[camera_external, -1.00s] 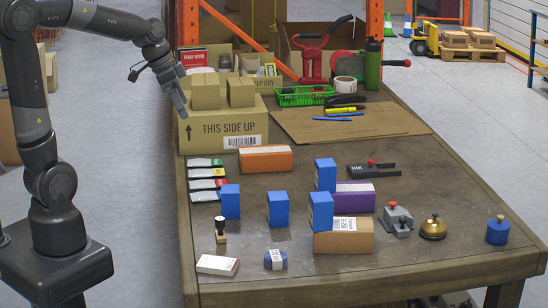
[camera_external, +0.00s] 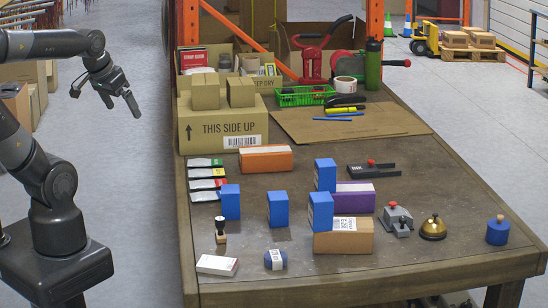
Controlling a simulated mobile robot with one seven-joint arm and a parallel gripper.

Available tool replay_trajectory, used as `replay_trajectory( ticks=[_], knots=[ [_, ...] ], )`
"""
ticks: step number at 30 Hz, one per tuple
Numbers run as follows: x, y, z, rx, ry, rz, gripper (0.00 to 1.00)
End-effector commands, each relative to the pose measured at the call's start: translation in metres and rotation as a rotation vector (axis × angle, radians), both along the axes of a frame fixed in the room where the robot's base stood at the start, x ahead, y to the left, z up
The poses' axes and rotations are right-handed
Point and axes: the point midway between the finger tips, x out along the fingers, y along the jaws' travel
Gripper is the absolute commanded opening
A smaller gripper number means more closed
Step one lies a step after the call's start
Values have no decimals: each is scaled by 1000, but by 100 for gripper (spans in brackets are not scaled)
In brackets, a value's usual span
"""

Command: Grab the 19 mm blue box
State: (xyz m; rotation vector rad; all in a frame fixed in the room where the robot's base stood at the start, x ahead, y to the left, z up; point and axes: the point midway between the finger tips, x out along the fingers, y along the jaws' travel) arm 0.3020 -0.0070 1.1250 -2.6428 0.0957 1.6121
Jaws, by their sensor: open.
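Several upright blue boxes of similar look are on the table; no size marking is readable, so I cannot tell which is the 19 mm one. One blue box (camera_external: 230,203) is at the left, beside the small packets. Another (camera_external: 278,210) is in the middle. A third (camera_external: 325,175) is farther back, by a purple box (camera_external: 356,197). A fourth (camera_external: 320,212) is at the brown box (camera_external: 343,238); its base is partly hidden. My gripper (camera_external: 120,106) is open and empty, above the floor left of the table, well apart from the boxes.
A large carton (camera_external: 225,135) with two small cartons on top stands at the table's back left. An orange box (camera_external: 266,159), a stamp (camera_external: 220,230), a black stapler (camera_external: 374,170), a bell (camera_external: 433,228) and a blue jar (camera_external: 497,231) surround the boxes.

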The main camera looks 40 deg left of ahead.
Motion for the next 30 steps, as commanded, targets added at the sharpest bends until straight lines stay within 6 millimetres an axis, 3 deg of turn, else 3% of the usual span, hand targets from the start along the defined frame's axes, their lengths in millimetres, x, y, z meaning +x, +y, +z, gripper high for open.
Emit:
replay_trajectory(
  ticks=[6, 14, 22, 26, 30],
  knots=[
    [-12, 7, -5, -6, -17, 77, 100],
    [-12, 7, -5, -6, -17, 77, 81],
    [-11, 7, -5, -3, -15, 72, 80],
    [2, 2, -8, 25, -2, 39, 80],
    [32, -11, -20, 78, 26, -49, 80]
  ],
)
